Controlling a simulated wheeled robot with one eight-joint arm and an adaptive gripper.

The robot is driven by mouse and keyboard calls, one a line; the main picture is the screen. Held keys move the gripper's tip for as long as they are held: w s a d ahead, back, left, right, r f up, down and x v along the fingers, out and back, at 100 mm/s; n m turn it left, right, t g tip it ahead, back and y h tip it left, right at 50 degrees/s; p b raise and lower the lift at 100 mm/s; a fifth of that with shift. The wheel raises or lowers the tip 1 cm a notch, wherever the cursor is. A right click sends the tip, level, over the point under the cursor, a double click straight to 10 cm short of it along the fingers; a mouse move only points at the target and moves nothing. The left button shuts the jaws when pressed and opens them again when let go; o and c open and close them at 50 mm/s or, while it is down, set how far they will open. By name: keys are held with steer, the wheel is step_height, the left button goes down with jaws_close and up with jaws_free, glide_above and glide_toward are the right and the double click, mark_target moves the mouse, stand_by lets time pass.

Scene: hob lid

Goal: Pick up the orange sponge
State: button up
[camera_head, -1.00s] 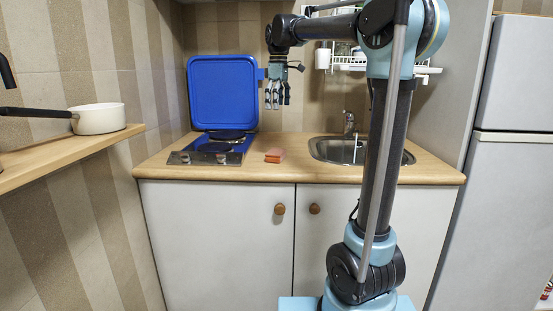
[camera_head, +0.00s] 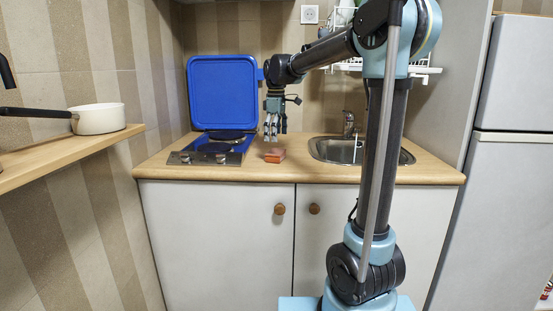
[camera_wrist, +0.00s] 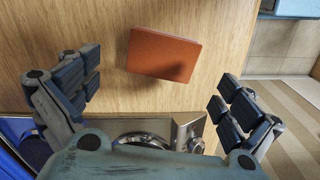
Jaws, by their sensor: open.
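The orange sponge (camera_head: 274,156) lies flat on the wooden counter between the hob and the sink. In the wrist view the sponge (camera_wrist: 163,54) shows whole, beyond and between my fingers, with a shadow on its right part. My gripper (camera_head: 271,136) points down just above the sponge in the head view. In the wrist view my gripper (camera_wrist: 160,92) is open and empty, with fingers spread wide on both sides. The fingers look apart from the sponge.
The hob (camera_head: 212,152) with its blue lid (camera_head: 223,92) raised stands left of the sponge. The sink (camera_head: 338,150) with a tap (camera_head: 348,122) is to the right. A white pan (camera_head: 98,118) sits on a side shelf. Bare counter (camera_head: 230,172) lies in front.

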mark_target(276, 151)
steer(key=shift+s+f, duration=0.1)
steer(key=shift+f, duration=2.5)
steer(key=c, duration=0.9)
